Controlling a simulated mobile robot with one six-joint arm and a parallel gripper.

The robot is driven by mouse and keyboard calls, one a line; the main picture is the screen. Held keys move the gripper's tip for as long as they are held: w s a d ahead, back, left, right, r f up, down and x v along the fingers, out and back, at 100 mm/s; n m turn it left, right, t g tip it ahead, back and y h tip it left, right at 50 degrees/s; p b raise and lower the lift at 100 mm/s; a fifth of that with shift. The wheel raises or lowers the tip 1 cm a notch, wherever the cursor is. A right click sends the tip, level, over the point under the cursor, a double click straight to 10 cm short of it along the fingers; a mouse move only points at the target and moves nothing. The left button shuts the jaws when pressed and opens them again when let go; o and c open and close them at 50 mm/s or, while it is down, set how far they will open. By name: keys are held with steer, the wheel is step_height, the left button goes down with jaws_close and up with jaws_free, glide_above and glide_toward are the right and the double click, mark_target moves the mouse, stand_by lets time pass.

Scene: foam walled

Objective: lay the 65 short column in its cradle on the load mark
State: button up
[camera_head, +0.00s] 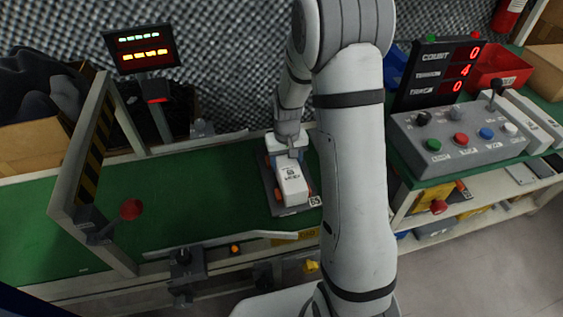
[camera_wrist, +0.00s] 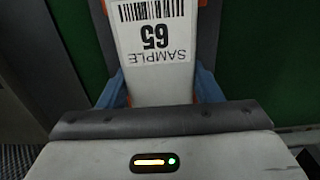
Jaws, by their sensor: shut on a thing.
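The 65 short column (camera_head: 292,186) is a white block with dark print. In the wrist view the column (camera_wrist: 155,60) shows a barcode, "SAMPLE" and "65", upside down. My gripper (camera_wrist: 155,88) has its blue fingers on both sides of the column, shut on it. In the head view my gripper (camera_head: 287,146) is at the column's far end. Under the column is a dark cradle plate (camera_head: 296,211) with orange parts beside the column and a "65" tag at its near right corner. I cannot tell whether the column rests in it. No load mark can be made out.
The cradle lies on a green belt (camera_head: 180,200). A striped frame (camera_head: 92,150) with a red knob (camera_head: 131,209) stands left. A grey button box (camera_head: 460,135) and display (camera_head: 437,72) stand right. A pale rail runs along the near edge; the belt left of the cradle is clear.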

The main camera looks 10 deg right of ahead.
mark_target(286, 160)
steer(key=o, duration=1.6)
step_height(286, 160, up, 12)
steer(key=f+p, duration=0.1)
steer(key=p, duration=0.3)
steer(key=shift+t, duration=0.6)
steer(key=s+r, duration=0.3)
steer(key=s, duration=0.4)
steer(key=s+a+r, duration=0.1)
steer(key=s+r, duration=0.3)
steer(key=s, duration=0.3)
steer(key=s+r, duration=0.3)
steer(key=s, duration=0.4)
steer(key=shift+a+r, duration=0.25)
